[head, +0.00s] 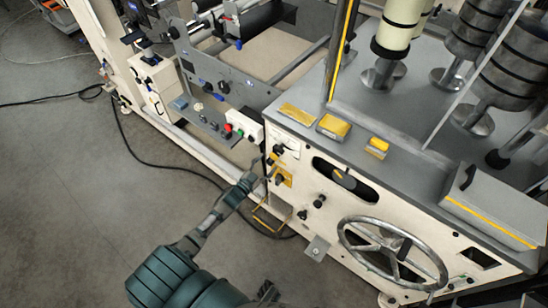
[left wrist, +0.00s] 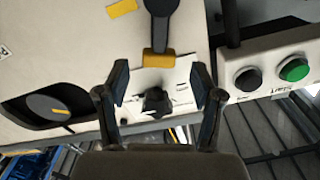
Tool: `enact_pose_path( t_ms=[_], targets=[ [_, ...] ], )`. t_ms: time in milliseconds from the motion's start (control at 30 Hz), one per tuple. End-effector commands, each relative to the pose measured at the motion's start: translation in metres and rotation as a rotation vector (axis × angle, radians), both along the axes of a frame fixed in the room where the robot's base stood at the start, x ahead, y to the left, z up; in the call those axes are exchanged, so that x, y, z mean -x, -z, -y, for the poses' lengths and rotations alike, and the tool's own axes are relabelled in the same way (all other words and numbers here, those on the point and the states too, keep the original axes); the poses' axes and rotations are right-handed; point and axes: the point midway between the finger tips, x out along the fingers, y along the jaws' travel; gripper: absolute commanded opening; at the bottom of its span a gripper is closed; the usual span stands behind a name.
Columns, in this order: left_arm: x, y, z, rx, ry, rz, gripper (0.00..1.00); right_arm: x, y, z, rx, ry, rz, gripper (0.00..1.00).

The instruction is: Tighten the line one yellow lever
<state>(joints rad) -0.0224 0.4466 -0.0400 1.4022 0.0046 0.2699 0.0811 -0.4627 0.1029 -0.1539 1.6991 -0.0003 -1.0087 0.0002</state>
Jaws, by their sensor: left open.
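My left gripper (head: 262,170) reaches the cream front panel from the lower left. In the left wrist view it is open (left wrist: 160,85), with nothing between its fingers in firm hold. A black knob (left wrist: 157,101) on a white label sits between the fingers, apart from both. Just beyond the fingertips is a yellow block (left wrist: 158,58) with a black lever arm (left wrist: 161,22) running up from it. In the head view a yellow plate (head: 286,179) with a black knob is beside the gripper. Which part is line one's lever, I cannot tell. My right gripper is not in view.
A spoked handwheel (head: 392,252) is on the panel's lower right. A dark oval recess (head: 345,180) lies right of the gripper. A box with a green button (left wrist: 294,69) is close at the right in the left wrist view. The grey floor (head: 70,190) is mostly open.

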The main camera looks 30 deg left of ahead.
Motion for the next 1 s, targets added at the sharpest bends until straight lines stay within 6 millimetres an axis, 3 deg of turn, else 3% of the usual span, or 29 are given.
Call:
enact_pose_path(
  t_ms=[100, 300, 667, 900, 933, 1000],
  targets=[
    [-0.024, 0.001, 0.002, 0.0, -0.001, 0.001, 0.67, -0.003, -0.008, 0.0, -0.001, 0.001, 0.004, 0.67],
    [-0.046, 0.001, 0.004, 0.0, -0.001, -0.002, 0.67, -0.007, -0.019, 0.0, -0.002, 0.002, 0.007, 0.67],
    [-0.051, 0.0, 0.004, 0.001, 0.0, -0.001, 0.67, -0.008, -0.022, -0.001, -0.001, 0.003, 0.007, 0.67],
    [-0.051, 0.0, 0.004, 0.001, 0.0, -0.001, 0.07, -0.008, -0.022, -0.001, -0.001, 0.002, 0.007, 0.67],
    [-0.051, 0.0, 0.004, 0.001, 0.0, -0.001, 0.0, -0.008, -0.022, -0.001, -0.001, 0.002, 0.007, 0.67],
    [-0.051, 0.0, 0.004, 0.001, 0.0, -0.001, 0.0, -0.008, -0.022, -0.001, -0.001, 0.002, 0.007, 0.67]
  ],
)
